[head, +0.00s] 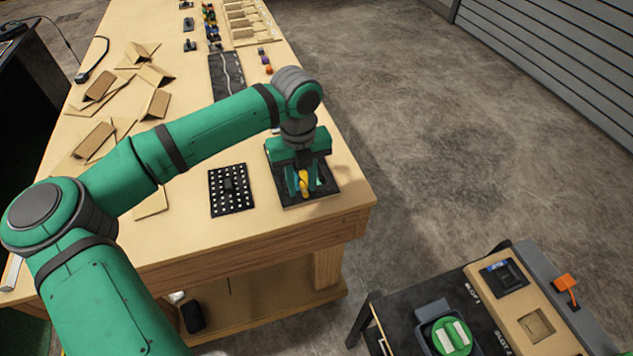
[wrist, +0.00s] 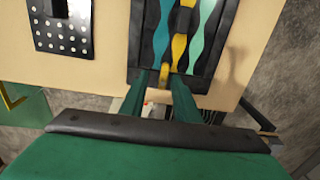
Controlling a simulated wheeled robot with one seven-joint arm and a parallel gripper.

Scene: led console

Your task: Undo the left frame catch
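A black frame panel (head: 281,184) lies near the front right corner of the wooden table. In the wrist view the panel (wrist: 133,40) carries wavy teal strips and a yellow wavy strip (wrist: 180,50). The yellow piece also shows in the head view (head: 304,183). My gripper (wrist: 162,78) is over the panel's near edge, its two green fingers apart. The yellow end shows between the fingertips and looks narrower than the gap; I cannot tell whether they touch it. I cannot make out which part is the left frame catch; my gripper hides much of the panel in the head view.
A black pad with white dots (head: 231,190) lies left of the panel. Folded cardboard pieces (head: 155,103) lie at the left of the table. A dark cart (head: 430,310) with a green round part (head: 452,337) stands at the lower right. Floor is clear right of the table.

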